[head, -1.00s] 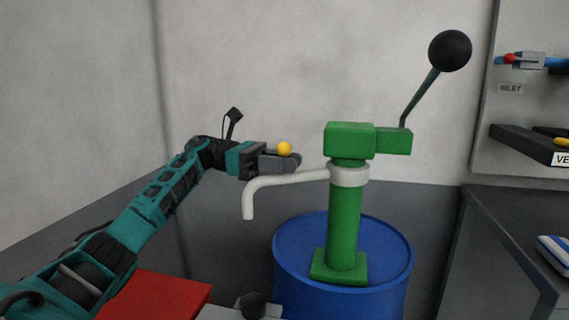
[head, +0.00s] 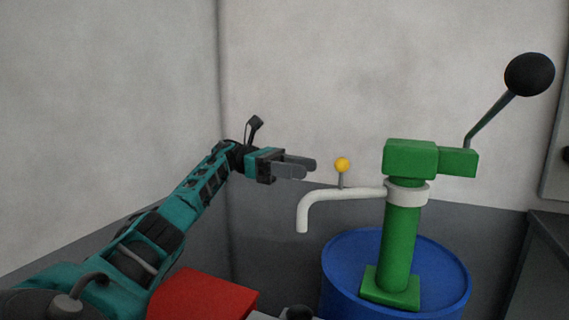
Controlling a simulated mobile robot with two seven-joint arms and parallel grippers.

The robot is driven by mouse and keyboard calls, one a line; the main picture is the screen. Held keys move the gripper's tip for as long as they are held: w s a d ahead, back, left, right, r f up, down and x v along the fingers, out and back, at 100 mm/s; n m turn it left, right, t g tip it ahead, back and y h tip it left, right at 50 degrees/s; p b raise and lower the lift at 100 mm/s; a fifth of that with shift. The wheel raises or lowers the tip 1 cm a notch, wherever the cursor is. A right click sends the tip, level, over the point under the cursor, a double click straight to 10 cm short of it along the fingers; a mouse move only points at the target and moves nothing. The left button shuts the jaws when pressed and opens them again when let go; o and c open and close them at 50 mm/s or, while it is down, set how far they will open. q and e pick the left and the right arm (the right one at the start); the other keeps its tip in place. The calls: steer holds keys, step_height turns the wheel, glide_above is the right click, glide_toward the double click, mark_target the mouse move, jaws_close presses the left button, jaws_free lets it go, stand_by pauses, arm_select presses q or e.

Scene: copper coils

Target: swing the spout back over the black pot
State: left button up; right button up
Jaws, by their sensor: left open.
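The white spout (head: 335,195) reaches left from a collar on the green pump (head: 400,235), and its bent end points down, left of the blue drum (head: 345,268). A yellow knob (head: 342,165) stands on a short stem on top of the spout. My left gripper (head: 308,168) is open and empty, to the left of the knob and apart from it, above the spout. My right gripper is not in view.
The pump's lever with a black ball (head: 529,74) rises at the upper right. A red block-like surface (head: 205,295) is at the bottom, beside my left arm. A dark cabinet (head: 540,270) stands at the right edge.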

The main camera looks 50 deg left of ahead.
arm_select(q)
steer(key=shift+v, duration=1.9)
steer(key=shift+r, duration=0.1)
